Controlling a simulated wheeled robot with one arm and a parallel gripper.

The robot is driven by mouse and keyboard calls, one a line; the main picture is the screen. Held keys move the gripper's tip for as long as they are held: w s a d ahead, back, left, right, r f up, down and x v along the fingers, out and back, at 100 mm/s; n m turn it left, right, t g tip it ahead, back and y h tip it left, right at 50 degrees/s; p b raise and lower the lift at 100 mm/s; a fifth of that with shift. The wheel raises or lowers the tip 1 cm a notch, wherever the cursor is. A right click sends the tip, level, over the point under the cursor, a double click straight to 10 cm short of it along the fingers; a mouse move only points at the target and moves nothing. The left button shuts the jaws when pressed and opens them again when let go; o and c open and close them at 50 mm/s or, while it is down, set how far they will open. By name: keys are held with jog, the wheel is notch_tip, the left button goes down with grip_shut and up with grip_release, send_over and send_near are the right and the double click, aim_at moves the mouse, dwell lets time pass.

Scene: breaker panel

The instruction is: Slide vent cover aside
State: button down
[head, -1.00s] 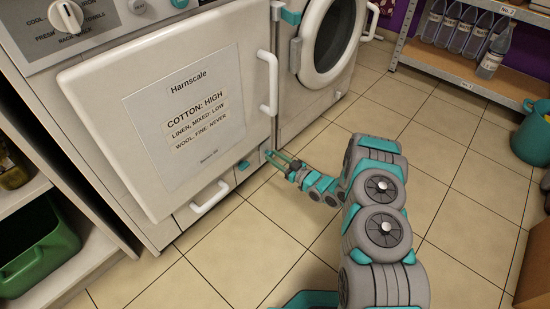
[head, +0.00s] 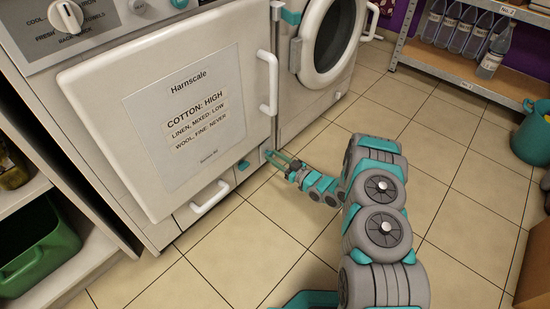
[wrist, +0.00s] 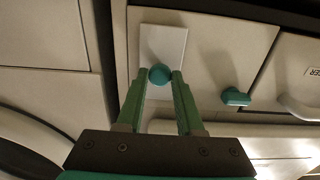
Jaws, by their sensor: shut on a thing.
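The vent cover (wrist: 164,42) is a small pale rectangular plate with a round teal knob (wrist: 160,74), low on the machine's front in the wrist view. My gripper (wrist: 161,78) is shut on the knob, one teal finger on each side of it. In the head view my gripper (head: 276,157) reaches the lower front of the machine, just right of the big white door's lower corner. The cover is small there and partly hidden by the fingers. What lies behind the plate does not show.
A white door (head: 165,125) with a printed label and a handle stands left of my arm. A teal latch (wrist: 235,97) and a drawer handle (wrist: 300,108) are beside the cover. A shelf (head: 460,66) with bottles stands at the right. Tiled floor around my arm is clear.

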jog(key=s+a+p, duration=0.1)
jog(key=s, duration=0.1)
jog(key=s+a+p, duration=0.1)
jog(key=s+a, duration=0.1)
jog(key=shift+s+a+r, duration=0.1)
jog(key=shift+a+r, duration=0.05)
jog(key=shift+s+a, duration=0.3)
jog(key=shift+s, duration=0.05)
jog(key=c, duration=0.5)
grip_release()
jog(key=shift+c, duration=0.2)
jog(key=p+v, duration=0.1)
jog(key=v, duration=0.6)
jog(key=shift+s+d, duration=0.25)
jog(key=shift+d, duration=0.1)
